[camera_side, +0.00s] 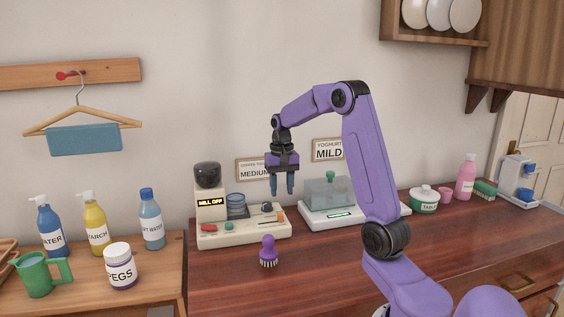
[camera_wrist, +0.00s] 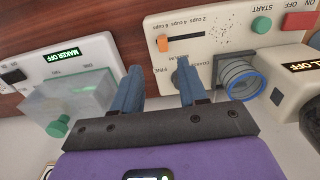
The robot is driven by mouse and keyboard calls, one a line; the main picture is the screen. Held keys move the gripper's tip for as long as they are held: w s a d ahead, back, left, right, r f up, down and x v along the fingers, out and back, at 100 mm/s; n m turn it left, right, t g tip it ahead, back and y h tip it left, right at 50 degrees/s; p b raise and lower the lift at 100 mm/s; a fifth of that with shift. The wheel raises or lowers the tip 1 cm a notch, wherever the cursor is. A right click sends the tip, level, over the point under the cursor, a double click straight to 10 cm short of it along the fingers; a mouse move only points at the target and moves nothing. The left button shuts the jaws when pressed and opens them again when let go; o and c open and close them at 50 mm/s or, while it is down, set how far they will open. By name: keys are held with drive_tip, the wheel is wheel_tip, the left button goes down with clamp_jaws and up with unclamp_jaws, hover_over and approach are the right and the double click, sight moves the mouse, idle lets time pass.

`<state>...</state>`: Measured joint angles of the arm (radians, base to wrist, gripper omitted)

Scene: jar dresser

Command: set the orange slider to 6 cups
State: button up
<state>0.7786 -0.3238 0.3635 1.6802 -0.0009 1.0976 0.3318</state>
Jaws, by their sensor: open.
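The mill (camera_side: 242,232) is a cream machine on the counter, its small screen reading MILL OFF. The orange slider (camera_wrist: 163,43) is on its panel. In the wrist view, which is upside down, it sits at the left end of a dark slot, beside small cup labels. I cannot surely tell which label it lines up with. In the side view it is a small orange spot (camera_side: 280,217) near the mill's right end. My gripper (camera_side: 282,192) is open and empty, pointing down above the mill's right end. Its fingers (camera_wrist: 158,72) also show in the wrist view, apart from the slider.
The yoghurt maker (camera_side: 327,192) with a clear cover stands right of the mill. A purple brush (camera_side: 268,252) stands in front of the mill. The mill's blue ringed cup (camera_wrist: 241,80) and green START button (camera_wrist: 262,25) are near the slider. The front counter is mostly clear.

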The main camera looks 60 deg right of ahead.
wheel_tip(320, 180, up, 9)
idle(0.3)
idle(0.4)
drive_tip(key=s+a+f+n, duration=0.25)
drive_tip(key=a+n, duration=0.25)
drive_tip(key=a, duration=0.7)
drive_tip(key=s+a+f+n, duration=0.1)
drive_tip(key=s+a+n, duration=0.3)
drive_tip(key=a, duration=0.7)
drive_tip(key=s+a+f+n, duration=0.3)
drive_tip(key=s+n, duration=0.3)
drive_tip(key=s, duration=0.4)
drive_tip(key=s+a+f+n, duration=0.4)
drive_tip(key=s+a+n, duration=0.1)
drive_tip(key=s, duration=0.5)
drive_tip(key=shift+s+a+n, duration=0.2)
drive_tip(key=shift+s+n, duration=0.2)
drive_tip(key=shift+n, duration=0.4)
